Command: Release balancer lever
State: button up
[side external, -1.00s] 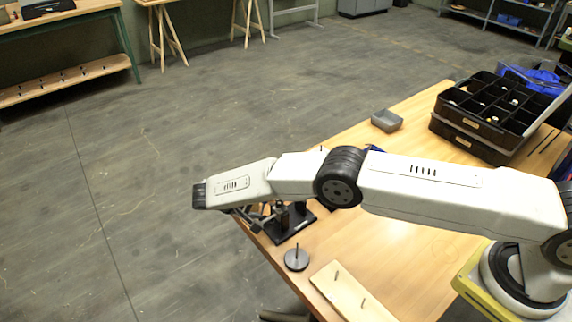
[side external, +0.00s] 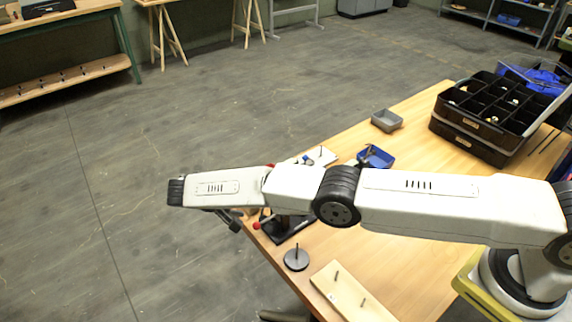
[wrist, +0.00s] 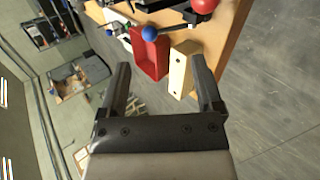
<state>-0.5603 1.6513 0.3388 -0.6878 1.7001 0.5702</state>
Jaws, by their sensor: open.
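My gripper (wrist: 160,63) is open and empty in the wrist view, its two dark fingers spread apart. In the side view the gripper (side external: 234,222) shows only partly below my wrist, beyond the table's front-left edge. A lever with a red ball knob (wrist: 204,5) is at the top of the wrist view, ahead of the right finger and apart from it. A red knob (side external: 257,225) also shows in the side view beside the gripper, by a black base plate (side external: 290,232). My arm hides most of that device.
In the side view, a round disc with a pin (side external: 296,259), a pegged board (side external: 350,292) and a blue bin (side external: 376,157) are on the table.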

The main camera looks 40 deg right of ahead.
jog(key=shift+a+r, duration=0.4)
jog(key=shift+a, duration=0.1)
jog(key=shift+s, duration=0.1)
jog(key=shift+c, duration=1.4)
jog(key=shift+s+d+r+m+t+y, duration=0.1)
jog(key=shift+d+r+m+y, duration=0.45)
jog(key=shift+d+y, duration=1.1)
jog(key=shift+d+r+m+t+y, duration=0.1)
jog(key=shift+d+r+m+y, duration=0.4)
jog(key=shift+d+y, duration=1.05)
jog(key=shift+s+d+r+m+t+y, duration=0.1)
jog(key=shift+d+r+m+y, duration=0.5)
jog(key=shift+y, duration=1.7)
jog(key=shift+d+f, duration=0.2)
jog(key=shift+d, duration=0.15)
jog(key=shift+f, duration=0.15)
